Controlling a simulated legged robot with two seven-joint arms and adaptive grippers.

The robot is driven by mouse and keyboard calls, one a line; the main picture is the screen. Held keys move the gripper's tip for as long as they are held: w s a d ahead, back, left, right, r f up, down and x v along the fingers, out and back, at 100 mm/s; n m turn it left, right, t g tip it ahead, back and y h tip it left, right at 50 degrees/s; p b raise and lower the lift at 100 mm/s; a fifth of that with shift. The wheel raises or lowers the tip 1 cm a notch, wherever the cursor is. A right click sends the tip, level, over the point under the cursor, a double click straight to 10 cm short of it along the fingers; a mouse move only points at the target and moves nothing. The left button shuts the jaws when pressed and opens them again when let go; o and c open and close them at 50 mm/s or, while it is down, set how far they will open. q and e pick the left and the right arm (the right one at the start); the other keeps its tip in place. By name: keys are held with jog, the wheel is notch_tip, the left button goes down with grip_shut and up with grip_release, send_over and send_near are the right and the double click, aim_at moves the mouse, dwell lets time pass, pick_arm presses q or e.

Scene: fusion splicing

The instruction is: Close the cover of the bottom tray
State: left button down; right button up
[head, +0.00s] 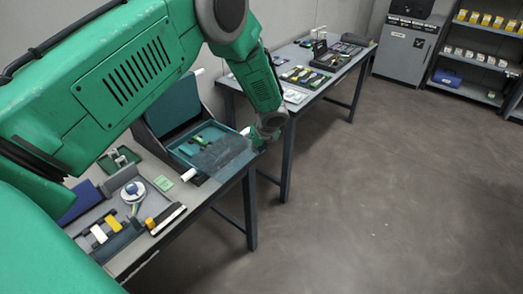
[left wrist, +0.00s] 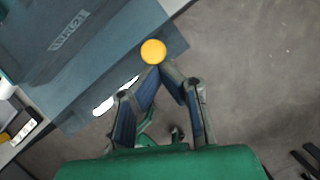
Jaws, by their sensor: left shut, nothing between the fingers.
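The splice tray unit (head: 172,152) stands on the near table, with a teal tray holding a small green part. A dark teal panel (head: 172,103) stands raised at its back. A flat, dark see-through cover (head: 220,153) lies at its right side, reaching toward the table edge. A blue-grey panel with lettering, seemingly this cover, fills the upper left of the left wrist view (left wrist: 100,45). My left gripper (head: 262,141) is by the cover's right end; its fingertips (left wrist: 164,68) are together and empty, close to an orange round spot (left wrist: 153,52) at the panel's edge. Contact is unclear. My right gripper is out of view.
The near table also holds a work mat with a white-and-blue round item (head: 133,190), a green card (head: 163,183) and yellow and white parts. A second table (head: 300,97) with tools stands behind. Open floor (head: 380,200) lies to the right.

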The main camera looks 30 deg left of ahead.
aim_at(233, 140)
pick_arm(q)
jog(key=a, duration=1.1)
jog(key=shift+w, duration=0.4)
jog(key=shift+r, duration=0.15)
jog(key=shift+d, duration=0.15)
jog(key=shift+d, duration=0.1)
